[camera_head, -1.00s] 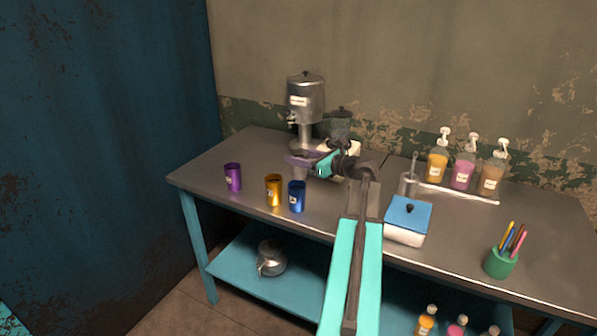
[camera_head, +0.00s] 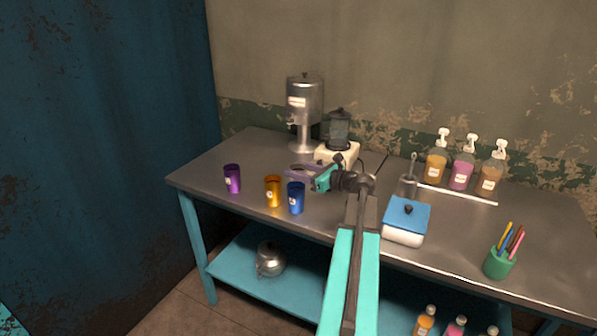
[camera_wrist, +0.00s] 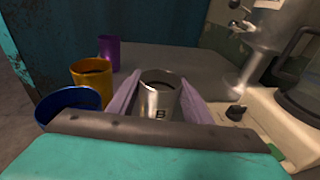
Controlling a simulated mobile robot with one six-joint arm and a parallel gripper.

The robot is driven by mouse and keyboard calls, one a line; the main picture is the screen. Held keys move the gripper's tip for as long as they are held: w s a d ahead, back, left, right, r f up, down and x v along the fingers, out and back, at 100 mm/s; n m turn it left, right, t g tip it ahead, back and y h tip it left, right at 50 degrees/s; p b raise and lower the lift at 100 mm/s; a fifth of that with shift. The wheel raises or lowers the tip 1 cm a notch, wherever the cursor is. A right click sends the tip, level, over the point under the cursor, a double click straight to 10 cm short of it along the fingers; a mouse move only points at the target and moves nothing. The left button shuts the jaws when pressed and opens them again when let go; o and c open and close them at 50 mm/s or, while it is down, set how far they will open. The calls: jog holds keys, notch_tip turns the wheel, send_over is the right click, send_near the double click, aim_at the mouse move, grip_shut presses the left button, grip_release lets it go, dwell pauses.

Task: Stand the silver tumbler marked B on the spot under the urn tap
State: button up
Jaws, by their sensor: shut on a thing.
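The silver tumbler marked B (camera_wrist: 159,98) is upright between the two purple fingers of my gripper (camera_wrist: 157,88) in the wrist view. My gripper is shut on it. In the head view my gripper (camera_head: 302,173) is in front of the urn, and the tumbler is hard to make out there. The silver urn (camera_head: 304,98) stands at the back of the table, with its tap (camera_head: 291,122) on its left side. The urn also shows at the upper right of the wrist view (camera_wrist: 272,25). I cannot make out the spot under the tap.
Purple (camera_head: 232,179), gold (camera_head: 273,191) and blue (camera_head: 296,198) cups stand left of and before my gripper. A blender with a cream base (camera_head: 338,152) is close behind it. A blue-lidded box (camera_head: 407,220) stands right. The table's left back is clear.

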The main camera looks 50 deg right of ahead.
jog(key=shift+f, duration=0.3)
jog(key=o, duration=1.2)
jog(key=shift+c, duration=0.2)
jog(key=shift+r, duration=0.2)
jog(key=s+r+b, duration=0.1)
jog(key=s, duration=1)
jog(key=shift+s+d+r, duration=0.25)
jog(key=shift+s+r, duration=0.15)
